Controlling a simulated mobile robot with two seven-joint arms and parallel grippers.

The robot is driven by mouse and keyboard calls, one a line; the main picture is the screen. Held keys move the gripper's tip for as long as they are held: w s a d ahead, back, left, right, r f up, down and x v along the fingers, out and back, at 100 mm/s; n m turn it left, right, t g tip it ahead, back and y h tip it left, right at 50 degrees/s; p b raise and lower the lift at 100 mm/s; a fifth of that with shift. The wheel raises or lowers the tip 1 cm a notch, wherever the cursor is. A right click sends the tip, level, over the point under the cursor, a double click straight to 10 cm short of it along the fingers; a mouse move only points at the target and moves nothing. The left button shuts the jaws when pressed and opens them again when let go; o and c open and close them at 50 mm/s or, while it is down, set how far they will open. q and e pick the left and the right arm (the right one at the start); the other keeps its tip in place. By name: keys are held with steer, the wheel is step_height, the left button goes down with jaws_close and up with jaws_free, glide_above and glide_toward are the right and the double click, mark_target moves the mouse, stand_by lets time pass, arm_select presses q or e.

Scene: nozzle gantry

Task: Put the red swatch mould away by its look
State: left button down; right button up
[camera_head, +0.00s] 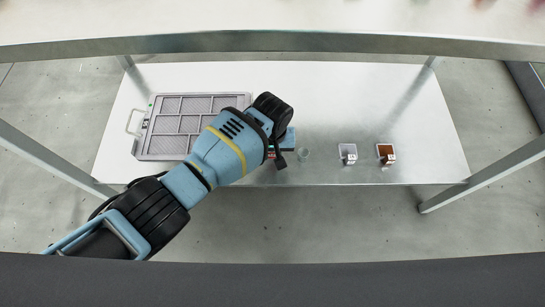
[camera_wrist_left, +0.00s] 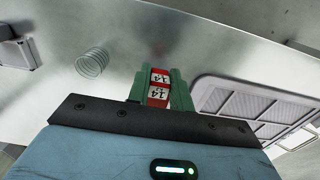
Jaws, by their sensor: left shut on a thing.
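My left gripper (camera_wrist_left: 160,74) is shut on the red swatch mould (camera_wrist_left: 159,91), a small red block with white labels reading 14. The block sits between the two green fingers in the left wrist view. In the head view my left gripper (camera_head: 284,148) is over the table, just right of the compartment tray (camera_head: 141,140); my own arm hides most of the mould there. The grey tray has several compartments and a handle on its left. It also shows in the left wrist view (camera_wrist_left: 200,92), right of the fingers. My right gripper is not in view.
A clear coil-like ring (camera_head: 303,153) stands right of the gripper. Further right are a pale block (camera_head: 347,151) and a brown-red block (camera_head: 385,151). The metal table (camera_head: 330,95) is bare behind them. A shelf edge (camera_head: 280,42) crosses above.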

mark_target(273, 153)
arm_select(q)
steer(key=shift+s+d+f+b, duration=0.1)
steer(key=shift+f+b, duration=0.95)
steer(key=shift+f, duration=0.7)
steer(key=shift+f, duration=0.2)
steer(key=c, duration=1.3)
jaws_free()
steer(key=shift+o, duration=0.2)
steer(key=shift+r, duration=0.1)
step_height(273, 153, up, 11)
steer(key=p, duration=0.5)
steer(key=shift+r, duration=0.15)
steer(key=shift+r+p, duration=0.45)
steer(key=shift+r, duration=0.05)
